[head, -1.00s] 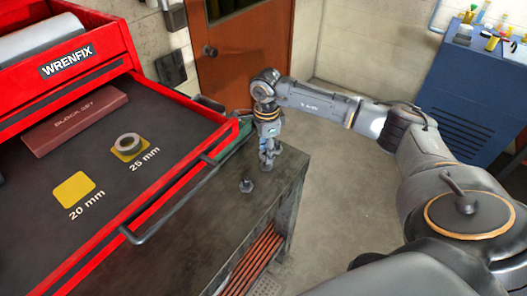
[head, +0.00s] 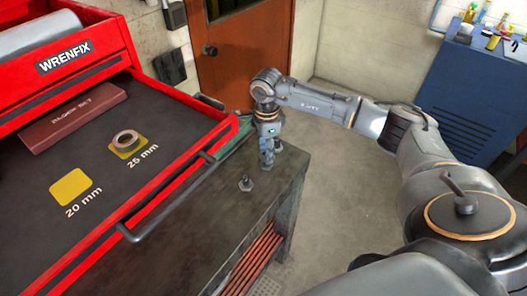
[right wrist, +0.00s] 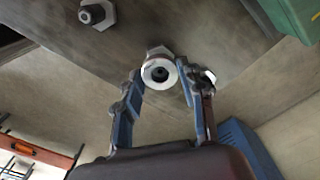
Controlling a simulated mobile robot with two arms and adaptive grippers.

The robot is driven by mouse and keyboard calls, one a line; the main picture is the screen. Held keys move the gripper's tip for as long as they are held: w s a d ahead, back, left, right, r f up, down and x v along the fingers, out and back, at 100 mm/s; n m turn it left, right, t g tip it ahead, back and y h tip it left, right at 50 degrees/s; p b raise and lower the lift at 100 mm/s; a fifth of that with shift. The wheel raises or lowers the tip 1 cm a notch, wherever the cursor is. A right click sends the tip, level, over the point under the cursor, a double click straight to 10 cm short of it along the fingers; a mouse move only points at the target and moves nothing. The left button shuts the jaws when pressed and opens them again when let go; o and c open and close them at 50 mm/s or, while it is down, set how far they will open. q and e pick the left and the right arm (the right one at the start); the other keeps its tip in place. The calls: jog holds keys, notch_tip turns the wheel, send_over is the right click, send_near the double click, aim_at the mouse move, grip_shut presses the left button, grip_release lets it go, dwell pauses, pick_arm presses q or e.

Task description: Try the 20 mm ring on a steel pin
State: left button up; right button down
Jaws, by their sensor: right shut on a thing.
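My right gripper (head: 267,165) points down over the dark bench, close to its back right corner. In the right wrist view its fingers (right wrist: 162,76) are shut on a pale steel ring (right wrist: 159,65). A hex-based steel pin (right wrist: 158,50) shows just behind the ring. I cannot tell whether the ring is around this pin or only above it. A second steel pin (head: 246,184) stands bare on the bench, and also shows in the right wrist view (right wrist: 92,13). The yellow 20 mm square (head: 72,187) in the drawer is empty. My left gripper is out of view.
Another ring (head: 126,140) lies on the yellow 25 mm square. The red drawer (head: 150,190), with its dark handle (head: 165,205), stands open left of the bench (head: 225,215). A green object (right wrist: 297,15) lies near the gripper. A blue cabinet (head: 465,90) stands at right.

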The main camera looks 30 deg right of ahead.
jog(key=c, duration=0.7)
grip_release()
jog(key=r, duration=0.8)
jog(key=a+r, duration=0.1)
jog(key=r, duration=0.3)
jog(key=shift+s, duration=0.2)
